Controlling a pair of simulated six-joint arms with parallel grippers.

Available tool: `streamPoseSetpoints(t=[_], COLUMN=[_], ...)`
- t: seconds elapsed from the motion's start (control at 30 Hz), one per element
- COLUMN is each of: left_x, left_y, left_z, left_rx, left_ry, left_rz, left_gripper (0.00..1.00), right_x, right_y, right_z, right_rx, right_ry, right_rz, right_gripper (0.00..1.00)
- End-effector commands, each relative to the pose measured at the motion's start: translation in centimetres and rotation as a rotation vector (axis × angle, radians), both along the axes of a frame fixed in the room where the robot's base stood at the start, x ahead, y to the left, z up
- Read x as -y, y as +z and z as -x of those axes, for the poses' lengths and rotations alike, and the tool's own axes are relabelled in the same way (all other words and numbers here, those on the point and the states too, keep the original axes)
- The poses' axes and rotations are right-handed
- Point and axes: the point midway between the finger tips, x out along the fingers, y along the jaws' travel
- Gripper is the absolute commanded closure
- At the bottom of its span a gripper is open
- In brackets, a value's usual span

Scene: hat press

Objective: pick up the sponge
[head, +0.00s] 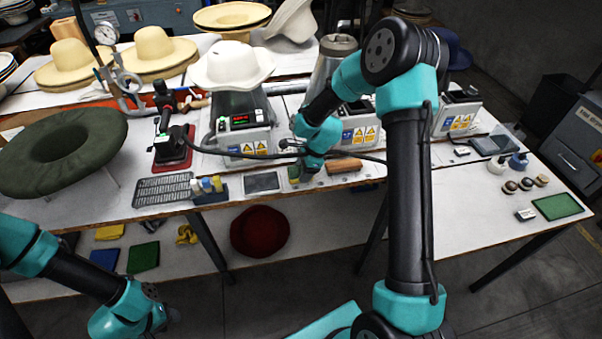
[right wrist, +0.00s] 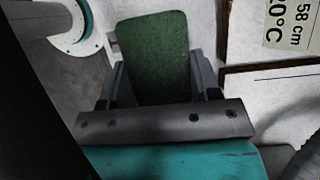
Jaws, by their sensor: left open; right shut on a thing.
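The sponge (right wrist: 158,50) is a green, flat block between the two fingers of my right gripper (right wrist: 162,78) in the right wrist view. The fingers are shut on its sides, and its far end sticks out past them. In the head view my right gripper (head: 301,178) is at the front of the table, and only a small green part of the sponge (head: 293,172) shows beside it. I cannot tell whether the sponge touches the tabletop. My left gripper (head: 165,318) is open and empty at the lower left, away from the table.
A brown block (head: 344,165) lies just right of my right gripper, and a dark tray (head: 262,182) lies to its left. Press machines (head: 240,125) stand behind; one carries a white hat (head: 231,65). A green pad (head: 557,207) lies at the right end.

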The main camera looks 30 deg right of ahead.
Motion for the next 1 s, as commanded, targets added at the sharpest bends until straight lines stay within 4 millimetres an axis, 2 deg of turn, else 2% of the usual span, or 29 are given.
streamPoseSetpoints(t=[0.27,0.5,0.77,1.0], left_x=[0.0,0.0,0.0,0.0], left_y=[0.0,0.0,0.0,0.0], left_z=[0.0,0.0,0.0,0.0], left_rx=[0.000,0.000,0.000,0.000], left_ry=[0.000,0.000,0.000,0.000], left_rz=[0.000,0.000,0.000,0.000], left_gripper=[0.57,0.57,0.57,0.57], right_x=[0.0,0.0,-2.4,-5.4], right_y=[1.0,3.8,4.0,4.6], right_z=[0.0,0.0,4.3,9.7], right_rx=[0.001,0.002,-0.001,-0.002], right_ry=[0.001,0.000,0.002,0.003], right_rz=[0.000,0.001,0.000,-0.001], right_gripper=[0.65,0.65,0.65,0.65])
